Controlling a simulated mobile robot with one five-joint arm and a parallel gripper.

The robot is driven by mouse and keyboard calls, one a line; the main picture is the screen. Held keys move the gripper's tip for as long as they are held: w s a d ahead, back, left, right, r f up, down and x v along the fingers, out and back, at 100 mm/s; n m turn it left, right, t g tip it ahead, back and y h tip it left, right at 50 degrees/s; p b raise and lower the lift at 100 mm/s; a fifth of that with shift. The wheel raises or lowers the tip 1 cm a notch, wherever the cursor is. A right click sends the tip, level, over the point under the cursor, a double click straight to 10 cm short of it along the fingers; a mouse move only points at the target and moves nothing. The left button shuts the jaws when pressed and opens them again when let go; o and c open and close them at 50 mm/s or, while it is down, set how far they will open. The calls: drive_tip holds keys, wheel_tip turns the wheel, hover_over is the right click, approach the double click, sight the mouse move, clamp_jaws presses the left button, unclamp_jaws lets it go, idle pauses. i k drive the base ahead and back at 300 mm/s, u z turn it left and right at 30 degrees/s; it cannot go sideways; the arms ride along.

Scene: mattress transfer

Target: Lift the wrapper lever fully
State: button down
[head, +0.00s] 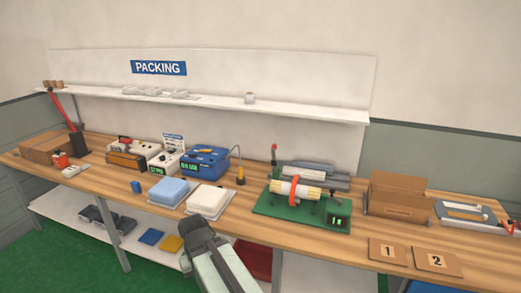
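A machine on a green base (262,208) stands on the bench right of centre. It carries a pale roll with a red ring (293,190) around it and a small green display (336,221). A thin upright lever with a red knob (274,147) stands at its back left; it looks like the wrapper lever. My gripper (199,229) is at the bottom centre, in front of the bench, left of and apart from the machine. Its fingers cannot be made out, and nothing is visibly held.
A long red handle (60,106) on a black base leans at the far left. A blue pad (169,191) and white pad (208,198) lie left of the machine. A blue box (205,161) stands behind them. Brown cartons (398,193) and cards 1 (388,252) and 2 (437,262) are right.

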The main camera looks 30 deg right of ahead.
sight(275, 148)
drive_tip(key=u, duration=0.35)
drive_tip(key=i, duration=1.05)
drive_tip(key=u, duration=0.65)
drive_tip(key=i, duration=0.3)
drive_tip(key=u, duration=0.5)
drive_tip(key=k, duration=0.8)
drive_tip(key=u, duration=0.15)
drive_tip(key=i, duration=0.9)
drive_tip(key=z, duration=0.05)
